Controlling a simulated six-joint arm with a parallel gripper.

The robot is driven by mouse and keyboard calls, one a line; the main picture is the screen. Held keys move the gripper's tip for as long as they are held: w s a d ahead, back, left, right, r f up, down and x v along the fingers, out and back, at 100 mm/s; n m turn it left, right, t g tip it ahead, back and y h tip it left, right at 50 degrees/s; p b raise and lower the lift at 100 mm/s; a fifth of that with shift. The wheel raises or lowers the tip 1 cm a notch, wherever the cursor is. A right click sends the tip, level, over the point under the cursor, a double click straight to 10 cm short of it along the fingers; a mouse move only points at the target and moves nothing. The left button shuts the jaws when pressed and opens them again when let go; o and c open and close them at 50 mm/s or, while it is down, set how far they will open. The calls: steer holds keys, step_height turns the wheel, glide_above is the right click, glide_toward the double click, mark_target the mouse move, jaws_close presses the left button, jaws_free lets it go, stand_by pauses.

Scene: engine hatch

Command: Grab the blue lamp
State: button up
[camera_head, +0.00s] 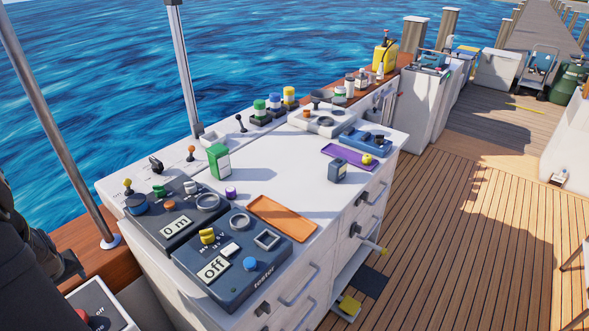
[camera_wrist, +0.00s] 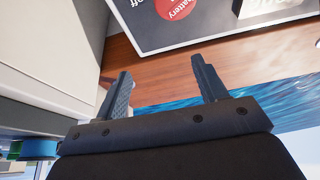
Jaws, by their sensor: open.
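Three small lamp-like cylinders with coloured tops stand in a row at the back edge of the white counter in the head view. The middle one (camera_head: 274,102) looks blue or blue-green and may be the blue lamp; its colour is hard to tell at this size. It stands upright between a green-topped one (camera_head: 259,109) and a yellow-topped one (camera_head: 289,97). My gripper (camera_wrist: 164,88) is open and empty in the wrist view. It is beside a panel with a red battery switch (camera_wrist: 176,8), with no lamp between its fingers.
A metal post (camera_head: 183,65) rises at the back. Open deck lies right.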

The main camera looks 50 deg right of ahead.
step_height(320, 180, up, 22)
steer(key=w+d+r+m+g+h, duration=0.2)
steer(key=d+m, duration=0.7)
steer(key=d, duration=2.9)
steer(key=m+g+h, duration=0.2)
steer(key=m+g, duration=0.1)
steer(key=m, duration=0.7)
glide_above(334, 163)
steer(key=a, duration=0.5)
step_height(334, 163, down, 7)
steer(key=x, duration=1)
steer(key=shift+w+d+f, duration=0.2)
steer(key=shift+d+f, duration=0.1)
steer(key=shift+f, duration=0.05)
steer(key=shift+n+h, duration=0.3)
steer(key=shift+d+x, duration=0.25)
steer(key=shift+x, duration=2.6)
steer(key=shift+s+r, duration=0.1)
steer(key=shift+r, duration=0.05)
steer(key=c, duration=1.2)
